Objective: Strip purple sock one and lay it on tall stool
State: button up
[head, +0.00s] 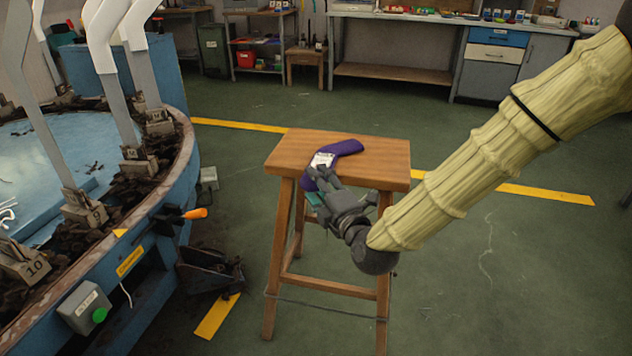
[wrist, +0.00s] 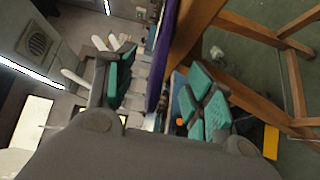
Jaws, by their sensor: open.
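The purple sock (head: 346,147) lies bent and flat across the top of the tall wooden stool (head: 292,148), with a white label on it. Part of it hangs at the stool's front edge, behind my gripper's fingers. My gripper (head: 318,183) is at the front edge of the stool top, open. In the wrist view the teal-padded fingers of my gripper (wrist: 157,88) stand apart, with the purple sock (wrist: 162,55) seen edge-on between them and the stool's wood (wrist: 196,24) just to its right. I cannot tell whether either finger touches the sock.
The round blue boarding machine (head: 160,225) stands at the left, with white boards (head: 105,35) rising from numbered holders. An orange-handled lever (head: 195,213) sticks out toward the stool. A workbench (head: 400,70) runs along the back. Green floor around the stool is mostly clear.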

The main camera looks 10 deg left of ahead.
jog(key=shift+v, duration=2.7)
jog(key=shift+f, duration=0.1)
jog(key=s+d+f+m+g+h, duration=0.25)
jog(key=d+f+m, duration=0.2)
jog(key=f, duration=0.55)
jog(key=s+d+f+m+g+h, duration=0.2)
jog(key=s+d+f+m, duration=0.3)
jog(key=f, duration=0.5)
jog(key=s+d+f+m+g+h, duration=0.2)
jog(key=s+d+f+m, duration=0.15)
jog(key=d+f, duration=0.45)
jog(key=s+d+f+m+g+h, duration=0.35)
jog(key=s+d+f+m, duration=0.45)
jog(key=s, duration=0.4)
jog(key=s+d+f+m+g+h, duration=0.2)
jog(key=s+d+f+m+g, duration=0.25)
jog(key=s+d+f, duration=0.7)
notch_tip(320, 180, up, 34)
jog(key=a+p, duration=0.2)
jog(key=p, duration=3)
jog(key=shift+s+a+m+t, duration=0.3)
jog(key=shift+s+m+t, duration=0.05)
jog(key=shift+f, duration=0.1)
